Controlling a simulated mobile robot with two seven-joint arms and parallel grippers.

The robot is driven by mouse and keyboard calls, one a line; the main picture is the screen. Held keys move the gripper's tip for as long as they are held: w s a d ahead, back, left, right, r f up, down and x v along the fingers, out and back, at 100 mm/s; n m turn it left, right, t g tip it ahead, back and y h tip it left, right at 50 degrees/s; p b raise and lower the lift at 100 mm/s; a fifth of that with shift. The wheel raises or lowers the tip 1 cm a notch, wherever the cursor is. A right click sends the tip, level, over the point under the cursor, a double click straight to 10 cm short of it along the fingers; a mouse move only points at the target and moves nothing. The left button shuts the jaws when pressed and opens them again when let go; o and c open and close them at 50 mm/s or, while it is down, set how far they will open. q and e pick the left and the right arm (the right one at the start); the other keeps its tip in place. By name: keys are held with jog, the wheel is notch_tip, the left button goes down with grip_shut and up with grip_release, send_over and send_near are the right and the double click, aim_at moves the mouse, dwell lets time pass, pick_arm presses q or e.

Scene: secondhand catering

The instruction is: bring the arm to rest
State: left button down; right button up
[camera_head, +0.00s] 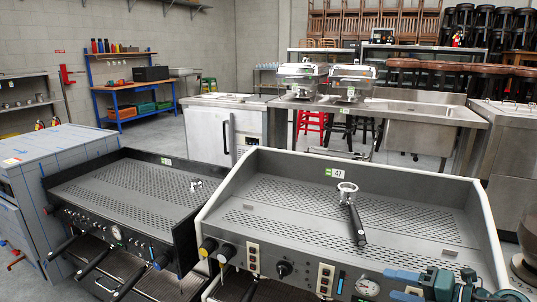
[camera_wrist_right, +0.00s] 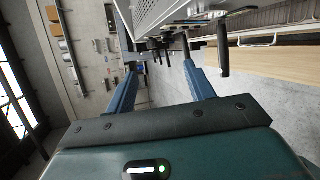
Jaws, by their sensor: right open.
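My right gripper (camera_head: 398,284) is at the bottom right of the head view, in front of the front panel of the white-sided espresso machine (camera_head: 265,195). Its two blue fingers stand apart with nothing between them, as the right wrist view also shows (camera_wrist_right: 160,68). A portafilter (camera_head: 355,218) with a black handle lies on the perforated top of that machine, apart from the gripper. My left gripper does not show.
A black espresso machine (camera_head: 130,190) stands to the left, with a small metal piece (camera_head: 196,184) on top. A grey cabinet (camera_head: 50,160) is further left. A steel sink counter (camera_head: 400,108) stands behind. Grey floor shows beyond at the back left.

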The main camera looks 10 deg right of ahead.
pick_arm(q)
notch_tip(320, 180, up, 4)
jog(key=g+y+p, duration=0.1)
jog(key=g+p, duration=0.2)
jog(key=p, duration=1.2)
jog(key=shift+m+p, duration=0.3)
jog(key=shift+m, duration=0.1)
pick_arm(e)
jog(key=s+a+f+m+h, duration=0.3)
jog(key=s+a+m+h, duration=0.2)
jog(key=s+a+m, duration=1.2)
jog(key=a+m, duration=0.2)
jog(key=m, duration=0.6)
jog(key=shift+a+h, duration=0.3)
jog(key=shift+c, duration=0.3)
